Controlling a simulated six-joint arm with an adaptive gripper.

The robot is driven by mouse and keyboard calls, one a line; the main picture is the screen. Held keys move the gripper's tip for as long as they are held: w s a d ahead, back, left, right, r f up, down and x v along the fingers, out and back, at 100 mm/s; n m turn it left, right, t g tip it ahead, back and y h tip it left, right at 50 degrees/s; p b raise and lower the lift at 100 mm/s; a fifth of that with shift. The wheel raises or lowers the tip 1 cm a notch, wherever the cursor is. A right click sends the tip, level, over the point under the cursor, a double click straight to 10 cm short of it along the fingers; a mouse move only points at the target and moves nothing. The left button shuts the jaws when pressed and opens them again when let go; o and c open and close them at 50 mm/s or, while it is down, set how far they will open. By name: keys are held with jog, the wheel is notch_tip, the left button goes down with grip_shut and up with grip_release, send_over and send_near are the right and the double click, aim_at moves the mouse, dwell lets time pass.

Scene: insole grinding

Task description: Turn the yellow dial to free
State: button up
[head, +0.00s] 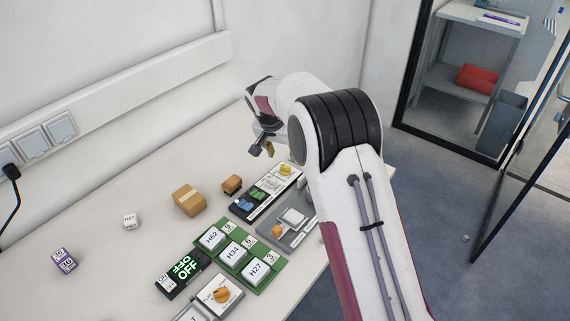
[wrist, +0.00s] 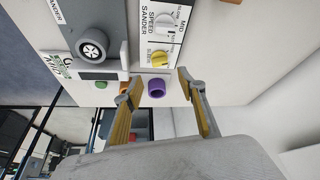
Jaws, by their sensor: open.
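The yellow dial (head: 286,170) sits at the far right end of a small control panel (head: 247,211) on the table. In the wrist view the yellow dial (wrist: 160,59) is a round knob on a white plate, beside a larger white knob (wrist: 166,24) marked with sander speed. The label at the yellow dial is too small to read, so its setting cannot be told. My gripper (head: 262,146) hangs above the table, behind and left of the dial. In the wrist view my gripper (wrist: 160,88) has its two fingers apart with nothing held, and the dial lies beyond the fingertips.
A grey panel (head: 291,238) with an orange knob and a green rack (head: 237,275) of labelled blocks stand nearer. A brown box (head: 188,200) and a smaller brown block (head: 232,184) lie left of the panel. A purple ring-like object (wrist: 156,88) shows between my fingers in the wrist view.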

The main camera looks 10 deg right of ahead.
aim_at(286, 166)
jog(key=shift+f, duration=0.1)
jog(key=shift+x, duration=3.8)
jog(key=c, duration=1.1)
